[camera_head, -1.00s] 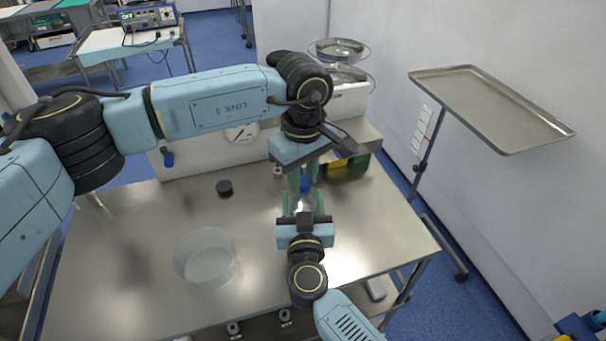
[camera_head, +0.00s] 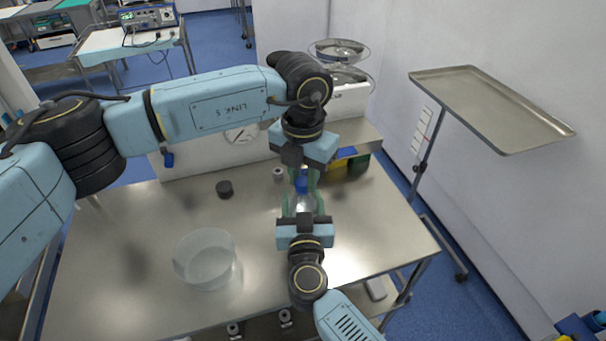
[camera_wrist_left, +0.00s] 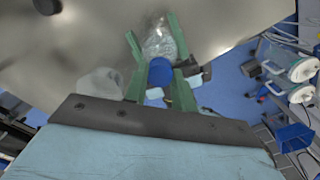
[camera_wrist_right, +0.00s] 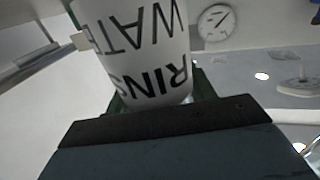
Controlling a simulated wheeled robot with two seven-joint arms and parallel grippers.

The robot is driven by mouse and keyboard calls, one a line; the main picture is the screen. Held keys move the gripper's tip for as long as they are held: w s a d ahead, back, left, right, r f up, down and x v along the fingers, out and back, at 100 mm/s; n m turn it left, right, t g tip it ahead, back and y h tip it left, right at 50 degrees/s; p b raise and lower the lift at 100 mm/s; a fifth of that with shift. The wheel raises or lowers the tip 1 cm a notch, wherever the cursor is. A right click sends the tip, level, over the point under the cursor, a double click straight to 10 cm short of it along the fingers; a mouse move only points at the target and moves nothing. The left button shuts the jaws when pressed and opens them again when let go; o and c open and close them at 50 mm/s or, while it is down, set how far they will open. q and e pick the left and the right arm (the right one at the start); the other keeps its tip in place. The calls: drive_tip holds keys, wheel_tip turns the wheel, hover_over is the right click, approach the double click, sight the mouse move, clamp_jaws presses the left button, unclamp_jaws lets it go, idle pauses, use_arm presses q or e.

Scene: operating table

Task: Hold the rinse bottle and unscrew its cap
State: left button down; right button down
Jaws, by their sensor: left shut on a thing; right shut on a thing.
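The rinse bottle (camera_head: 303,204) stands upright near the table's right half, partly hidden by the grippers. Its white label with black lettering (camera_wrist_right: 140,50) fills the right wrist view. My right gripper (camera_head: 304,212) comes from the front and is shut on the bottle's body. The blue cap (camera_head: 302,182) is at the bottle's top; it also shows in the left wrist view (camera_wrist_left: 160,72). My left gripper (camera_head: 305,180) points down from above and is shut on the cap, green fingers on either side. I cannot tell whether a gap separates cap and bottle.
A clear round container (camera_head: 206,262) stands on the table (camera_head: 130,270) at the left front. A steel tray stand (camera_head: 490,105) is off to the right.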

use_arm(q)
drive_tip(key=n, duration=0.5)
drive_tip(key=shift+n, duration=0.4)
drive_tip(key=n, duration=0.3)
drive_tip(key=shift+n, duration=0.3)
drive_tip(key=n, duration=0.5)
drive_tip(key=shift+n, duration=0.3)
drive_tip(key=n, duration=0.4)
drive_tip(key=shift+r, duration=0.1)
drive_tip(key=shift+r, duration=1.05)
drive_tip(key=shift+r, duration=0.1)
